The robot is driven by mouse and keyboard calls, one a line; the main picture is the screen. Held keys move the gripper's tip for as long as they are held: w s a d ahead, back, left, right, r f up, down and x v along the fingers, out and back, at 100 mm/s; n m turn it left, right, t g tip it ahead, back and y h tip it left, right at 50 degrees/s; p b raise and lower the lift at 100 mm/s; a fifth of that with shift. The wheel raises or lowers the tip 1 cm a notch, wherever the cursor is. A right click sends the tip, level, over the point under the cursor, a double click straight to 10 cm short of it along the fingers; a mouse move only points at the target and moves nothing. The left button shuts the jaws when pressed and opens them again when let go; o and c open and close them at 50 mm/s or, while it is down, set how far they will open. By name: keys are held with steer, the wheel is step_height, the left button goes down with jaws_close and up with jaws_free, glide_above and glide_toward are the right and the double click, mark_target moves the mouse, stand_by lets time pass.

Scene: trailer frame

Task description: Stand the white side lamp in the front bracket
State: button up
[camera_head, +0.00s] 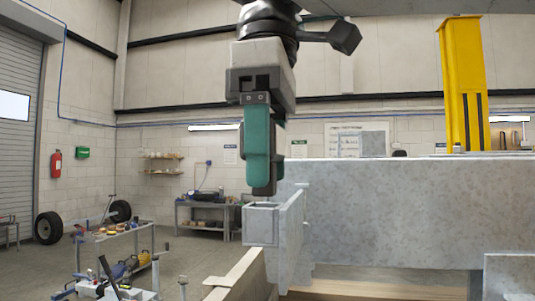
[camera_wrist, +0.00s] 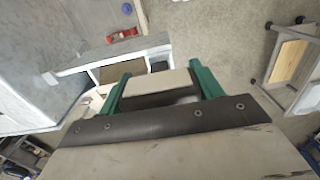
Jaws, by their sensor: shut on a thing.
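My gripper (camera_head: 263,165), with teal fingers, points down and is shut on the side lamp (camera_head: 264,188). In the head view the lamp's dark lower part shows below the fingers. In the wrist view its pale face (camera_wrist: 160,82) lies between the two fingers. The front bracket (camera_head: 261,224) is a grey open-topped pocket on the trailer frame, right below the lamp. The lamp's lower end appears just above the bracket's rim. The bracket's opening (camera_wrist: 159,64) shows beyond the lamp in the wrist view. The fingers hide much of the lamp in the head view.
The grey trailer frame (camera_head: 420,205) fills the right side, with a yellow post (camera_head: 462,85) behind it. A timber edge (camera_head: 240,275) runs below the bracket. A cart with loose parts (camera_head: 120,232) stands at left on open floor. A workbench (camera_head: 205,207) stands behind.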

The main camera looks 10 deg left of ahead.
mark_target(268, 196)
steer(key=shift+f, duration=0.25)
steer(key=shift+f, duration=1.25)
steer(key=shift+f, duration=0.15)
steer(key=shift+f, duration=0.45)
steer(key=o, duration=1.2)
steer(key=shift+f, duration=0.1)
steer(key=shift+c, duration=0.2)
step_height(268, 196, up, 7)
steer(key=shift+r, duration=0.2)
